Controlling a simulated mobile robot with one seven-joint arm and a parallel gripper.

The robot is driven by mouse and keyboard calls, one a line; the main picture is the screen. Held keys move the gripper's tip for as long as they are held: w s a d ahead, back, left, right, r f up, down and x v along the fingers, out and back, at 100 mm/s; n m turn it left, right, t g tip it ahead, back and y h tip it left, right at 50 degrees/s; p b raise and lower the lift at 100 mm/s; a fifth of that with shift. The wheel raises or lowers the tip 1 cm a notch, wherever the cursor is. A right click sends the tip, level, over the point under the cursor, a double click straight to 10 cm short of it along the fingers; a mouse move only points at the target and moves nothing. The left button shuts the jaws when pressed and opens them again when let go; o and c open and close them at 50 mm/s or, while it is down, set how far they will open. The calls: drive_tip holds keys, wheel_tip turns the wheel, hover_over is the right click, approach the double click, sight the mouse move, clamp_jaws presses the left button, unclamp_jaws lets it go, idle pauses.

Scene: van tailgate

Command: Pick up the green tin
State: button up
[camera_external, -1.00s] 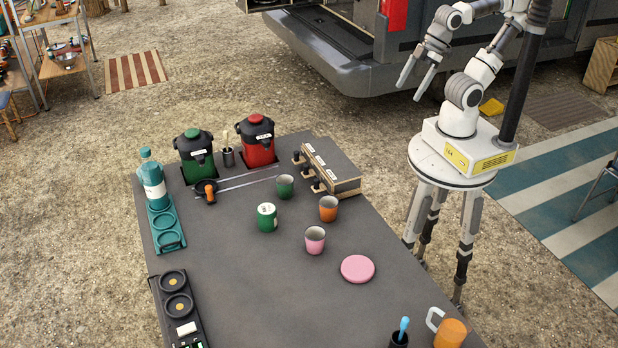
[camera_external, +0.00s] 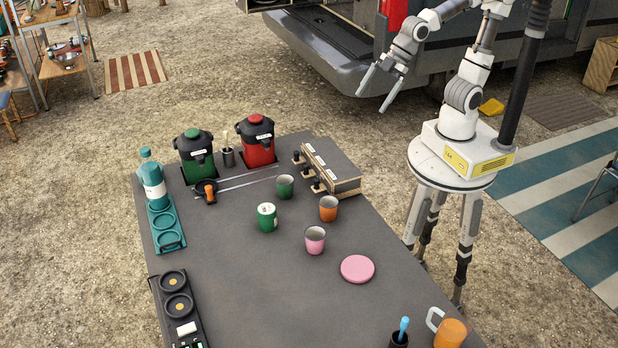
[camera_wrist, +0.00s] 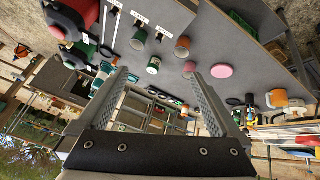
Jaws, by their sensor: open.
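The green tin (camera_external: 267,218), with a pale label and a light top, stands upright on the grey table among the cups. It also shows in the wrist view (camera_wrist: 153,66), between and beyond the fingertips. A green cup (camera_external: 285,187) stands behind it, an orange cup (camera_external: 328,208) to its right and a pink cup (camera_external: 315,240) to its front right. My gripper (camera_external: 374,101) is open and empty, raised well above and away to the upper right of the tin. Its two fingers also show in the wrist view (camera_wrist: 158,74).
Green (camera_external: 195,160) and red (camera_external: 257,142) dispensers stand at the back. A pink disc (camera_external: 357,269) lies right of the cups. The table's front middle is clear.

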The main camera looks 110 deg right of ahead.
drive_tip(key=w+d+f+n+t+h+b, duration=0.1)
drive_tip(key=w+f+n, duration=0.3)
drive_tip(key=w, duration=0.3)
drive_tip(key=w+d+f+n+t+b, duration=0.1)
drive_tip(key=w+d+f+n, duration=0.15)
drive_tip(key=w, duration=0.45)
drive_tip(key=n+t+y+b, duration=0.1)
drive_tip(key=n+t+b, duration=0.3)
drive_tip(key=n, duration=2.1)
hover_over(266, 215)
drive_tip(key=s+d+p, duration=0.2)
drive_tip(key=s+d, duration=0.1)
drive_tip(key=s, duration=0.2)
wheel_tip(266, 215, down, 13)
drive_tip(key=shift+t, duration=0.4)
drive_tip(key=f, duration=0.3)
drive_tip(key=f+b, duration=0.1)
drive_tip(key=f, duration=0.2)
drive_tip(key=shift+s+a+f, duration=0.1)
drive_tip(key=shift+s+a, duration=0.1)
drive_tip(key=shift+f+b+x, duration=0.2)
drive_tip(key=shift+b+x, duration=0.1)
drive_tip(key=shift+x, duration=2.35)
drive_tip(key=shift+s, duration=0.15)
drive_tip(key=shift+r, duration=0.1)
drive_tip(key=c, duration=1.5)
